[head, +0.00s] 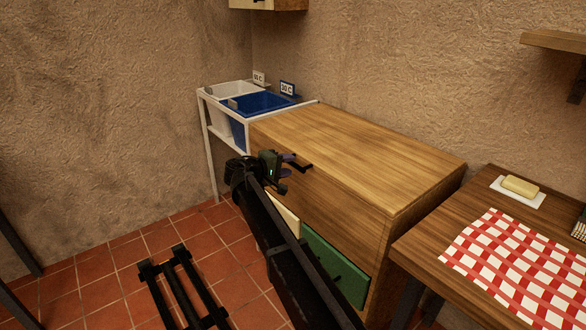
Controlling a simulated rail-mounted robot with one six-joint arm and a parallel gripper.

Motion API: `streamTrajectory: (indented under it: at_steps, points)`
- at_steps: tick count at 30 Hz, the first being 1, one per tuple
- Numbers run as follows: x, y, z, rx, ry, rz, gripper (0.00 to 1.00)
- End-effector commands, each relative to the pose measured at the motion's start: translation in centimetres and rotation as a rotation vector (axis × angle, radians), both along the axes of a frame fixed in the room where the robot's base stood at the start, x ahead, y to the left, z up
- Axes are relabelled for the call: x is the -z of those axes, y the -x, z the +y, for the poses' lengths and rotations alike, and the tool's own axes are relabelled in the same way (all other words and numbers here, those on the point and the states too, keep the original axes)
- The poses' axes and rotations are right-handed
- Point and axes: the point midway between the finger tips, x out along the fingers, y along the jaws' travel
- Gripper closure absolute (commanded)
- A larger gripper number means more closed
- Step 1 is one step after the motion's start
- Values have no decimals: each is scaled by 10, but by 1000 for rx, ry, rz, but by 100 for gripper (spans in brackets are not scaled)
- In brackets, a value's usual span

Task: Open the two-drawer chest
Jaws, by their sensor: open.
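The wooden chest (375,140) stands against the back wall, with a bare light-brown top. Its upper front is wood and carries a dark handle (303,167). Lower on the front is a green panel (335,268), with a cream panel (286,214) to its left. I see no clear gap at the upper front, but my arm covers much of the front. My gripper (289,167) is open at the upper front, its fingers pointing toward the dark handle. Whether they touch it or stand around it, I cannot tell.
A white frame with a white bin (226,92) and a blue bin (262,103) stands left of the chest. A wooden table (425,243) with a checked cloth (515,262) and a butter dish (518,190) is at the right. The tiled floor at left is partly clear.

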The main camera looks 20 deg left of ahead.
Motion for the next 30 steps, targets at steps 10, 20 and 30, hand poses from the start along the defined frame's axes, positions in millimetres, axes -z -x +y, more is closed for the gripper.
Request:
streamTrajectory:
  at_steps: [10,20,30]
  points:
    - [6,-22,-14,-1,0,0,59]
    - [6,-22,-14,0,0,0,94]
    - [3,-21,-12,-2,-2,2,100]
